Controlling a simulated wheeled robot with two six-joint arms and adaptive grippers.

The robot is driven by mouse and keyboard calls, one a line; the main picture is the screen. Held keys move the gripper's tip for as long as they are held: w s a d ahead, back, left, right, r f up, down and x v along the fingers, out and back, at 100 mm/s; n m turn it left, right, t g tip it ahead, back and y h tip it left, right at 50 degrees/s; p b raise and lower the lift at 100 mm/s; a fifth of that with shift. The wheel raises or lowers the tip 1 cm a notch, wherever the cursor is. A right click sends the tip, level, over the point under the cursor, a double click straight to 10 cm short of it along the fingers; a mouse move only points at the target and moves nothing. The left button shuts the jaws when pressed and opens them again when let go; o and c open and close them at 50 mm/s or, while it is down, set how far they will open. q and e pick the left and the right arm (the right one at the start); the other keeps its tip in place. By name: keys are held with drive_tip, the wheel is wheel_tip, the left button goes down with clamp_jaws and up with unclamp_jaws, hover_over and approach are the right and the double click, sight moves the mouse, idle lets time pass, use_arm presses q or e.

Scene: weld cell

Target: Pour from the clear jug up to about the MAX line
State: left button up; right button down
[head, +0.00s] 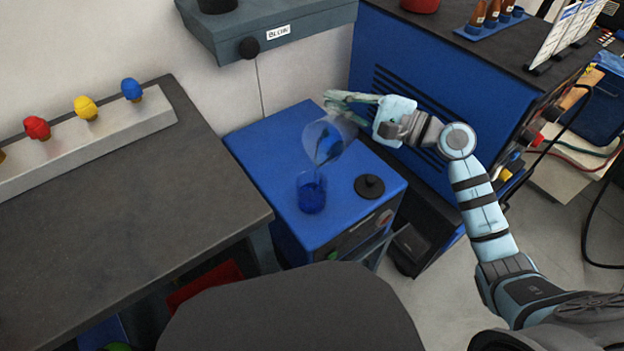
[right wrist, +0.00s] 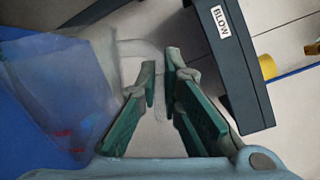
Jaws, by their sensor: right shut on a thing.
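The clear jug (head: 326,140) is tilted over the blue cabinet, its mouth down toward a clear container (head: 312,191) that stands upright below it. Blue liquid shows in the jug, and a thin blue streak runs from its lip to the container. The container holds dark blue liquid; its MAX line and exact level are too small to read. My right gripper (head: 340,101) is shut on the jug's handle, behind the jug. In the right wrist view the fingers (right wrist: 159,88) close around the pale handle, with the jug's clear wall (right wrist: 65,95) at left. My left gripper is not in view.
A black knobbed lid (head: 369,186) lies on the blue cabinet (head: 262,140), right of the container. A grey wall unit labelled BLOW (head: 285,40) hangs behind. A dark bench (head: 120,215) stands at left, a large blue machine (head: 400,60) at right.

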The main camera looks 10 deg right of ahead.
sight(335, 129)
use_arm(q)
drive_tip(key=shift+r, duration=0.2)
use_arm(e)
drive_tip(key=shift+s+a+r, duration=0.1)
drive_tip(key=shift+r, duration=0.05)
idle(0.3)
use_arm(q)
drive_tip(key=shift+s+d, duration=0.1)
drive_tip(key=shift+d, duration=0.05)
use_arm(e)
drive_tip(key=shift+s+a+r+n, duration=0.1)
drive_tip(key=shift+n, duration=0.2)
idle(0.4)
